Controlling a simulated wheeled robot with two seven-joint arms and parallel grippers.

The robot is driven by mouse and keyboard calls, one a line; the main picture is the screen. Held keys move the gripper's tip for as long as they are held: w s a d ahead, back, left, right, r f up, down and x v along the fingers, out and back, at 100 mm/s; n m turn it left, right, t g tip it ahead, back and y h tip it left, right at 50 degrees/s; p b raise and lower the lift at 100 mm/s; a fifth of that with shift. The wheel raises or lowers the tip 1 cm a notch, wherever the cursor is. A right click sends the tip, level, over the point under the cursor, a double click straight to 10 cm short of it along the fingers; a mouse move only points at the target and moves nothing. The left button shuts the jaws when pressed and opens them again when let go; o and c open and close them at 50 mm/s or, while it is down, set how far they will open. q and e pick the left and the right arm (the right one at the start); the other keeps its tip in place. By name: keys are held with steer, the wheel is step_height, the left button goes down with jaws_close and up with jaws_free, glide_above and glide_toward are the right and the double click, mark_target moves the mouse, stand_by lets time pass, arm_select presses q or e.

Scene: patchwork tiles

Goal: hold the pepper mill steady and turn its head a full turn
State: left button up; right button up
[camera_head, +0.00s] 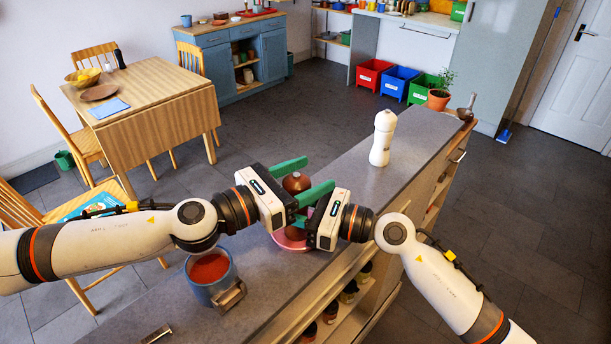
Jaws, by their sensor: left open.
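A brown, round-topped object (296,182), which looks like the head of a wooden pepper mill, stands on the counter between my two grippers. Its lower body is mostly hidden by them. My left gripper (315,174) is open, its green fingers reaching to the far and near sides of the brown head; I cannot tell whether they touch it. My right gripper (301,219) is close in front and lower, facing the same object. Its fingers are largely hidden, so its opening is unclear. A white mill-shaped object (383,138) stands upright farther along the counter.
A pink dish (290,241) lies under the grippers. A blue pot with red contents (210,272) stands at the near left. A potted plant (439,98) is at the counter's far end. The grey counter top (345,182) is clear around the white object.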

arm_select(q)
steer(key=c, duration=1)
steer(key=shift+s+m+g+h, duration=0.15)
steer(key=shift+m+g+h, duration=0.95)
steer(key=shift+m+g, duration=0.85)
steer(key=shift+n+g, duration=0.35)
steer(key=o, duration=1)
steer(key=v, duration=1.2)
